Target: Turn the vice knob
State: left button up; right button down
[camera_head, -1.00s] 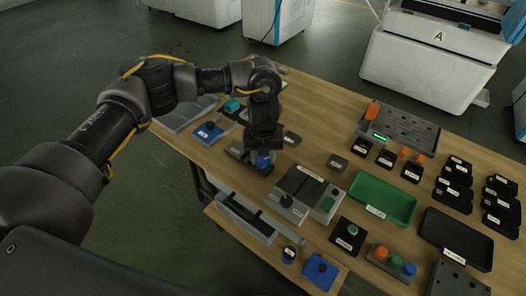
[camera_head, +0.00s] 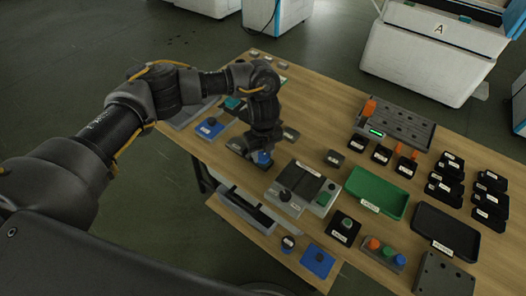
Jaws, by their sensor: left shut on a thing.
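My left gripper (camera_head: 263,155) points down at the table near its left front edge, below the dark wrist of my left arm. Its fingers are small and dark here and are shut on a small blue part (camera_head: 264,158), which looks like a knob. A low grey block (camera_head: 238,146), likely the vice, lies right beside the fingers, and the gripper hides part of it. I cannot read any label on it or see the knob's turn angle. My right gripper is not in view.
A blue block (camera_head: 208,130) lies to the left. A green tray (camera_head: 362,207), a black tray (camera_head: 425,243) and several small black bins fill the right side of the wooden table (camera_head: 325,130).

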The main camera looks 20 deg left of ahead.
aim_at(263, 155)
pick_arm(q)
jog(key=shift+w, duration=0.1)
jog(key=o, duration=1)
jog(key=shift+c, duration=0.2)
jog(key=shift+r, duration=0.55)
notch_tip(263, 155, up, 10)
jog(key=shift+f, duration=0.15)
